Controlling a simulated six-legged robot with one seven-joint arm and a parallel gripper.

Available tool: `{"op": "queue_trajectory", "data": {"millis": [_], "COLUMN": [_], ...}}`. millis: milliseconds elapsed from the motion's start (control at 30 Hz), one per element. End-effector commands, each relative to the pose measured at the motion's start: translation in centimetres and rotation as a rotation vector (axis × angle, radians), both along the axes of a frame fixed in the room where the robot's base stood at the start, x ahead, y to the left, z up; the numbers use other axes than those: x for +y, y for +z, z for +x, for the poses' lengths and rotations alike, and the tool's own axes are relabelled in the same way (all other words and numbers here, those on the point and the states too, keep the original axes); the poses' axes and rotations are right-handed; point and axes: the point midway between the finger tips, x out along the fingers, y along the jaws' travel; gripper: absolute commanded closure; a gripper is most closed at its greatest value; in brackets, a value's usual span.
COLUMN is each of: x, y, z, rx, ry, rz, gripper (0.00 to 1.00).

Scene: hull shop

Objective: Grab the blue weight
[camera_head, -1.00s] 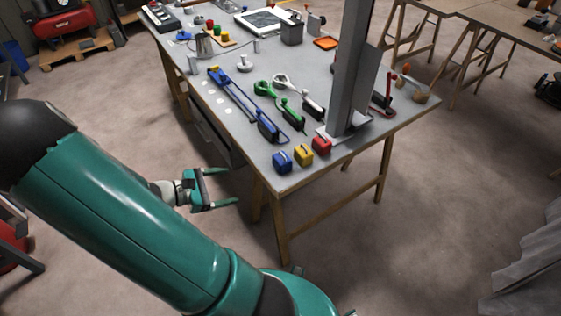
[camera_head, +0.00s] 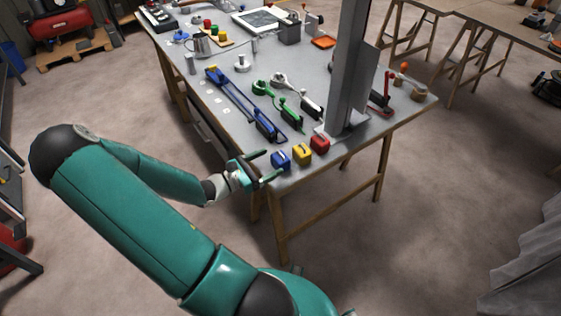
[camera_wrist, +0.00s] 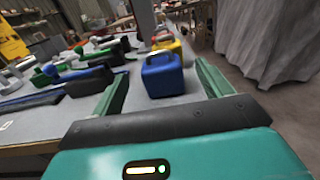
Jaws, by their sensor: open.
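The blue weight (camera_head: 281,159) is a small blue block at the near corner of the grey table. It stands beside a yellow weight (camera_head: 302,154) and a red weight (camera_head: 320,144). In the wrist view, the blue weight (camera_wrist: 162,75) stands upright with a handle on top. It shows ahead of and between the fingers. My gripper (camera_head: 264,167) is open at the table's near left edge, just left of the blue weight, with its fingers pointing toward it. Nothing is held. In the wrist view my gripper (camera_wrist: 161,90) has its two green fingers wide apart.
The grey table (camera_head: 215,100) carries a blue clamp-like tool (camera_head: 240,103), green-handled tools (camera_head: 285,108) and a grey upright post (camera_head: 347,75) behind the weights. In the wrist view, a grey curtain (camera_wrist: 258,40) hangs at the right. Floor is clear around the near table legs.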

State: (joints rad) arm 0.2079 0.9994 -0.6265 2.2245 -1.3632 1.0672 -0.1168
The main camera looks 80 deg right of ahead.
Motion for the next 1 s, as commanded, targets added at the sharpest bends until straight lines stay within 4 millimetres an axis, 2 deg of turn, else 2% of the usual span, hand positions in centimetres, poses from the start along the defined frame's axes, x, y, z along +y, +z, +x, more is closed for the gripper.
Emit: {"op": "queue_trajectory", "data": {"millis": [400,667,1000], "x": [-3.7,-3.8,-3.8], "y": [0.1,0.1,0.1], "z": [-3.4,-3.6,-3.6], "rx": [0.000,-0.001,0.000], "ry": [-0.001,0.000,0.000], "rz": [0.000,-0.001,0.000], "gripper": [0.22,0.24,0.89]}}
